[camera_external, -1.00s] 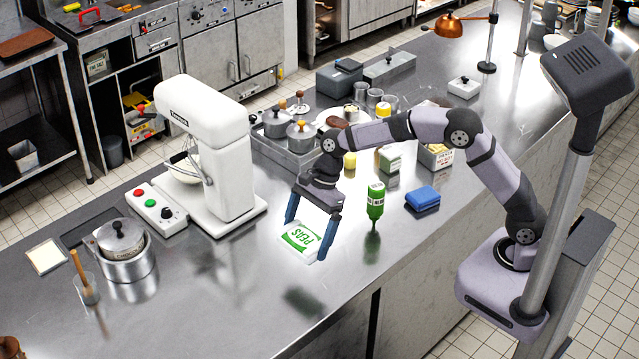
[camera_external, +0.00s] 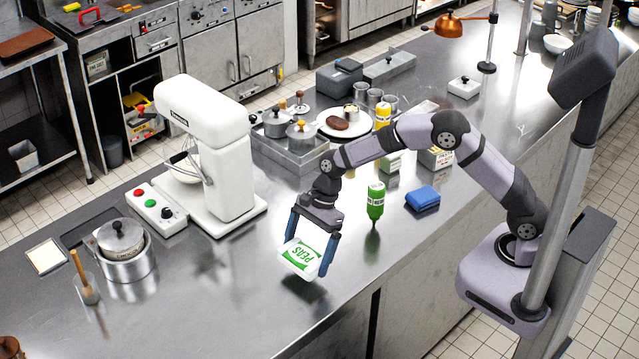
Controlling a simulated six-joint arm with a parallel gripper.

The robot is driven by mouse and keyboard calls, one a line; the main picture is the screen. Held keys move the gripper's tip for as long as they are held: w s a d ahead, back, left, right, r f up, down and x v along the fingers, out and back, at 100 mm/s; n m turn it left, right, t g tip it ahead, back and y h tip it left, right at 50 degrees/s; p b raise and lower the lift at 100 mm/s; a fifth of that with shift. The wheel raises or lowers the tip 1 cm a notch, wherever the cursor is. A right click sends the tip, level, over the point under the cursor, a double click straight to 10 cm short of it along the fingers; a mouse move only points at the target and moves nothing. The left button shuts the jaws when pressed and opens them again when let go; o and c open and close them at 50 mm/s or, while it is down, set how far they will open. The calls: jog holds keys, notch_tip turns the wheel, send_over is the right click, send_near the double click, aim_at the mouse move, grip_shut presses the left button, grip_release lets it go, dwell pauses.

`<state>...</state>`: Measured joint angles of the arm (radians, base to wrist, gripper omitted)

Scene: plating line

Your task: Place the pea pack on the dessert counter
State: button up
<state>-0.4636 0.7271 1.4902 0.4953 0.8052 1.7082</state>
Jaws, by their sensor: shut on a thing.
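The pea pack (camera_external: 301,258) is a white and green packet with "PEAS" printed on it. My gripper (camera_external: 306,261) has its two blue fingers on either side of the pack and is shut on it. The pack appears held just above the steel counter (camera_external: 215,305), with a dark shadow or reflection below it. Nothing in view is labelled as the dessert counter, so I cannot tell which surface it is.
A green bottle (camera_external: 375,201) and a blue cloth (camera_external: 422,198) stand right of my gripper. A white stand mixer (camera_external: 217,160) is at left, near a lidded pot (camera_external: 126,250). A plate (camera_external: 363,121) with food is behind my arm. The front-left counter is mostly clear.

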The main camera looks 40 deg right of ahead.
aim_at(307, 264)
jog(key=shift+f+p, duration=0.5)
jog(key=shift+f, duration=1.3)
jog(key=shift+f, duration=0.2)
jog(key=o, duration=1)
jog(key=shift+r, duration=0.1)
jog(key=b+v, duration=0.3)
jog(key=v, duration=0.9)
jog(key=shift+d+r, duration=0.1)
